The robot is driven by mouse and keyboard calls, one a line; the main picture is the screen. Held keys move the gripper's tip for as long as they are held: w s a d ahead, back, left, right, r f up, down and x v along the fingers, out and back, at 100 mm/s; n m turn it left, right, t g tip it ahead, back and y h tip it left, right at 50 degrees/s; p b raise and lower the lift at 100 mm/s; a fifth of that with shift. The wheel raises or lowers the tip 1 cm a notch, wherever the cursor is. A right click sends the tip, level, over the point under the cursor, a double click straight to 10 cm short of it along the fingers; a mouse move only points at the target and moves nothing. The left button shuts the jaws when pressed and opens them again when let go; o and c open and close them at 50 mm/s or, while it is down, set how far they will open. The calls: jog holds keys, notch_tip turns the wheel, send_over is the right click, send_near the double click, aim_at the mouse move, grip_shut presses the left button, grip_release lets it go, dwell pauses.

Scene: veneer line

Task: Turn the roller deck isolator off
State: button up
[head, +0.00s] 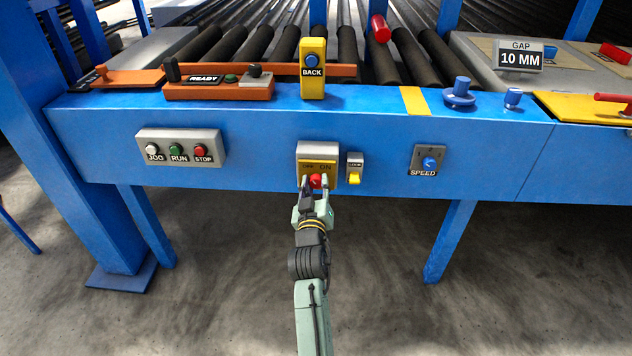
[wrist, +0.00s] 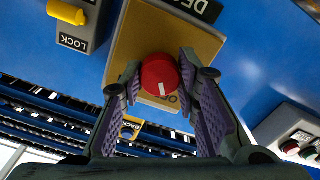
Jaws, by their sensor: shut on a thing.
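The isolator is a grey box (head: 317,148) with a yellow plate marked OFF and ON, on the blue front beam. Its round red knob (head: 315,181) is low on the plate. My gripper (head: 316,184) reaches up to the knob from below, one finger on each side. In the wrist view, the red knob (wrist: 160,75) sits between the fingertips, which are shut on it. A short white mark on the knob points toward the bottom of that view. Part of a label shows beside it; the right finger hides some of the yellow plate (wrist: 152,30).
A small lock box with a yellow tab (head: 354,168) is just right of the isolator. A JOG, RUN and STOP panel (head: 180,148) is on the left, and a SPEED dial (head: 429,162) on the right. The yellow BACK box (head: 313,67) stands above.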

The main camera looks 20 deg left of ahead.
jog(key=shift+r+n+p, duration=0.15)
jog(key=shift+n+p, duration=0.25)
jog(key=shift+n, duration=0.7)
jog(key=o, duration=1.2)
jog(key=shift+s+d+f, duration=0.1)
jog(key=shift+s+f, duration=0.1)
jog(key=shift+s, duration=0.25)
jog(key=v, duration=0.6)
jog(key=shift+s+r, duration=0.15)
jog(key=shift+s, duration=0.05)
